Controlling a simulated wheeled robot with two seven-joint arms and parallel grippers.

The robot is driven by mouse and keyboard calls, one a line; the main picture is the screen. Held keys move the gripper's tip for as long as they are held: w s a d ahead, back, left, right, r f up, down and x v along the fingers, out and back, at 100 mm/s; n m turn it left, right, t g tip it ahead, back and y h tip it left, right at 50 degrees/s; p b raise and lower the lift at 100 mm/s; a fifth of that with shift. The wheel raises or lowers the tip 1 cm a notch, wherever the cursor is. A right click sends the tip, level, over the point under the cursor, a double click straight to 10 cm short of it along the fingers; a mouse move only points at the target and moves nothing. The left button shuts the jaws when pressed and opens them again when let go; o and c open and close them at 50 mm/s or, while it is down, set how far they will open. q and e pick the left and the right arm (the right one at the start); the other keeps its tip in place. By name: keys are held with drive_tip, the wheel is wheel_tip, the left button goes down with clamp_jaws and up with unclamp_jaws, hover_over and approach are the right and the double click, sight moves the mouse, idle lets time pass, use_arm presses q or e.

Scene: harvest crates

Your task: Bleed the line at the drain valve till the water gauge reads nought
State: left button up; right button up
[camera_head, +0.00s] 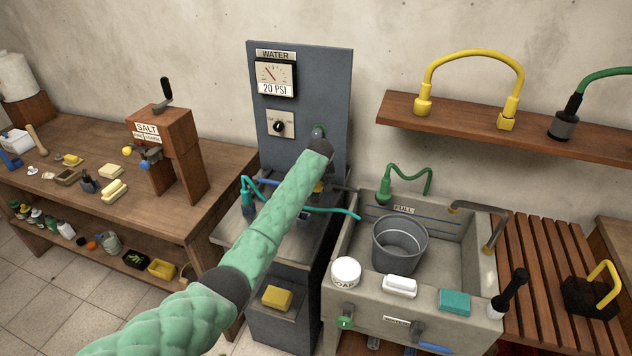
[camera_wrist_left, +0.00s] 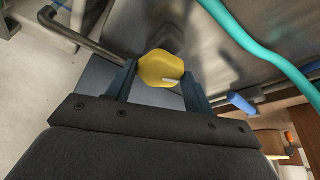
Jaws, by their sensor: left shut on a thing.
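The water gauge (camera_head: 275,75) is on the grey panel (camera_head: 300,120) at the back of the head view. Its plate reads 20 PSI and its needle leans up and left. A yellow knob (camera_wrist_left: 163,65) with a small white mark is in the left wrist view. My left gripper (camera_wrist_left: 158,82) is shut on this knob, one finger at each side. In the head view my left arm reaches across the front of the panel and hides most of the gripper and knob. No label on the knob can be read. My right gripper is in neither view.
A teal hose (camera_head: 335,211) runs beside my left gripper towards the stone sink (camera_head: 450,290). A grey bucket (camera_head: 399,250) stands in the sink. A selector dial (camera_head: 279,126) sits below the gauge. A salt mill (camera_head: 170,135) stands on the left bench.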

use_arm(q)
drive_tip(key=shift+r+n+y, duration=0.1)
drive_tip(key=shift+n+y, duration=0.2)
drive_tip(key=shift+n, duration=0.5)
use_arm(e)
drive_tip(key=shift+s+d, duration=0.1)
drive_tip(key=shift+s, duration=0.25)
use_arm(q)
drive_tip(key=o, duration=1)
drive_tip(key=shift+c, duration=0.2)
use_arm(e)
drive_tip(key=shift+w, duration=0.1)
use_arm(q)
drive_tip(key=shift+d, duration=0.1)
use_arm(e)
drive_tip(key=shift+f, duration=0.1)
use_arm(q)
drive_tip(key=shift+r, duration=0.1)
drive_tip(key=b+v, duration=0.3)
drive_tip(key=v, duration=0.4)
drive_tip(key=shift+r, duration=0.15)
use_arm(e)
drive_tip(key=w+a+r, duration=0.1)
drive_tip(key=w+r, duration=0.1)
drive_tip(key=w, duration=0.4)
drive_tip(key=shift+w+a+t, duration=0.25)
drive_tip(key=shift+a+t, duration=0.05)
